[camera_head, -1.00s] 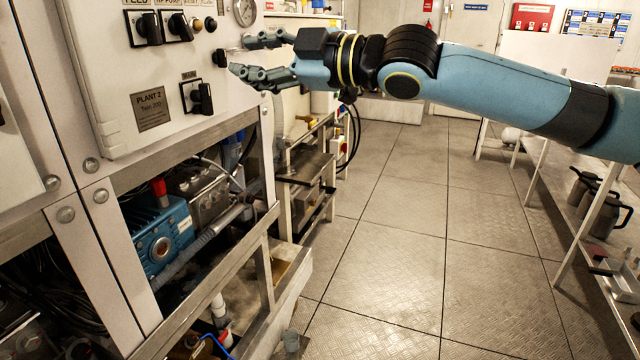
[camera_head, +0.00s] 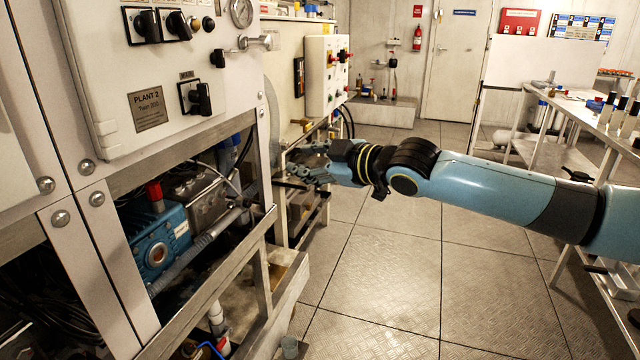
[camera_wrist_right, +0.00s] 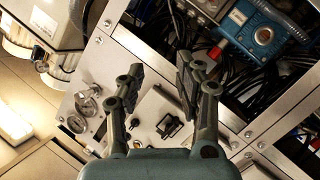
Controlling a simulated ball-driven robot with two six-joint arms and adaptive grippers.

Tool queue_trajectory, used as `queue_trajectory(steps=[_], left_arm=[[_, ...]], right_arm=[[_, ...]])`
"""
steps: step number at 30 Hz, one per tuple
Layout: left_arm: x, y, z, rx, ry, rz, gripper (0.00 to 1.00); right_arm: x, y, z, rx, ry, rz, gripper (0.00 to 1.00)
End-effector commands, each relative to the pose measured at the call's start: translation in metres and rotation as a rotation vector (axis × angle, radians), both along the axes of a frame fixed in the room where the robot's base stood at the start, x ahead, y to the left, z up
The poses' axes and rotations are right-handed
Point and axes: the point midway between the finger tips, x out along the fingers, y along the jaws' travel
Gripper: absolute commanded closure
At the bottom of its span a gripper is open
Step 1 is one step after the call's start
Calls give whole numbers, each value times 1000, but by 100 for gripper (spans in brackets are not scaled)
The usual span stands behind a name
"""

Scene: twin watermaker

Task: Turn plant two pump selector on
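The white plant 2 panel (camera_head: 98,60) fills the upper left of the head view, with a dark plate reading "PLANT 2". Two black selectors, the left one (camera_head: 147,26) and the one beside it (camera_head: 177,25), sit along its top. Their labels are partly cut off, and I cannot read which is the pump's. Another black selector (camera_head: 199,97) sits lower, right of the plate. My right gripper (camera_head: 300,168) is open and empty, right of and below the panel, touching no selector. The right wrist view also shows its spread fingers (camera_wrist_right: 160,88), with a black selector (camera_wrist_right: 168,126) farther off between them. My left gripper is out of view.
A lever handle (camera_head: 250,43) sticks out from the panel's right edge below a gauge (camera_head: 241,12). A blue pump (camera_head: 150,235) sits in the open frame below. Tiled floor (camera_head: 390,270) is clear. A cluttered table (camera_head: 565,105) stands at right.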

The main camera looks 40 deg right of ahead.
Motion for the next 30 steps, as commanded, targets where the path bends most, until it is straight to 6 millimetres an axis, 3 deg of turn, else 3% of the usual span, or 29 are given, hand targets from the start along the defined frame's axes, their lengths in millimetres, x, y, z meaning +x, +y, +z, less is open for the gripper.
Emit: queue_trajectory(steps=[3, 10, 27, 30], left_arm=[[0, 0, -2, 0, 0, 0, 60], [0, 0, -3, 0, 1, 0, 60], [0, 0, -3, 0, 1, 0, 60], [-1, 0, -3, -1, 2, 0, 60]], right_arm=[[-3, -6, -22, 17, 29, -27, 65], [-8, -12, -45, 35, 60, -55, 65], [-9, -13, -48, 39, 66, -59, 65], [-7, -9, -42, 66, 40, -50, 65]])
